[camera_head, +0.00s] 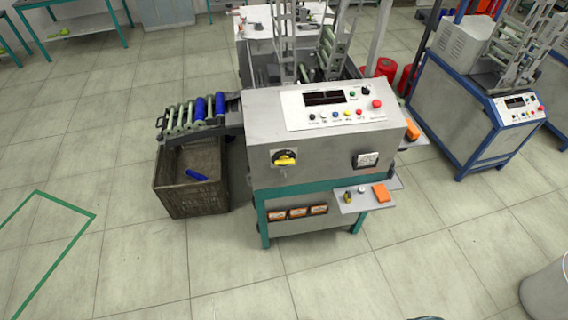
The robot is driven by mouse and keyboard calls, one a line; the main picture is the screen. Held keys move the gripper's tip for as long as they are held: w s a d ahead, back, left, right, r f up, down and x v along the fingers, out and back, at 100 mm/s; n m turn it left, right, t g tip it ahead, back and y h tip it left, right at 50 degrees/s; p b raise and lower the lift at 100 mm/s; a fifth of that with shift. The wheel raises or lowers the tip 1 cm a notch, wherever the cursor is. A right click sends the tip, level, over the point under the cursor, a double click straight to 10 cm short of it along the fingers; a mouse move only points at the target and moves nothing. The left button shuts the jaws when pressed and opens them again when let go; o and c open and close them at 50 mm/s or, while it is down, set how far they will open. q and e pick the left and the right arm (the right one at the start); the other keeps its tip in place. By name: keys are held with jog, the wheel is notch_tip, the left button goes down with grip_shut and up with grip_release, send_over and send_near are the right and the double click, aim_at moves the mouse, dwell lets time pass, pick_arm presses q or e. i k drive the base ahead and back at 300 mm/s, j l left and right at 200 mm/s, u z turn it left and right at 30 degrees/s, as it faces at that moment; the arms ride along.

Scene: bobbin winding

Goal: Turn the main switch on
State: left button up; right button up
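The bobbin winding machine (320,150) stands in front of me, with a grey body on a green frame. Its main switch (285,158) is a black and yellow rotary knob on the left of the front face. The picture is too small to tell its exact setting. The white sloped panel (336,104) on top carries a dark display (324,98), several coloured buttons and a red button (377,104). Neither of my grippers shows. Only a small dark shape is at the bottom edge, and I cannot tell what it is.
A brown crate (163,186) holding a blue bobbin (196,175) stands left of the machine, below a roller chute (190,115). A small shelf (352,206) juts out at the front right. A second machine (475,100) stands at right. The floor in front is clear.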

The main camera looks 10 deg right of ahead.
aim_at(284, 159)
jog(key=i+j+z, duration=0.2)
jog(key=z, duration=0.15)
jog(key=i+j+z, duration=0.35)
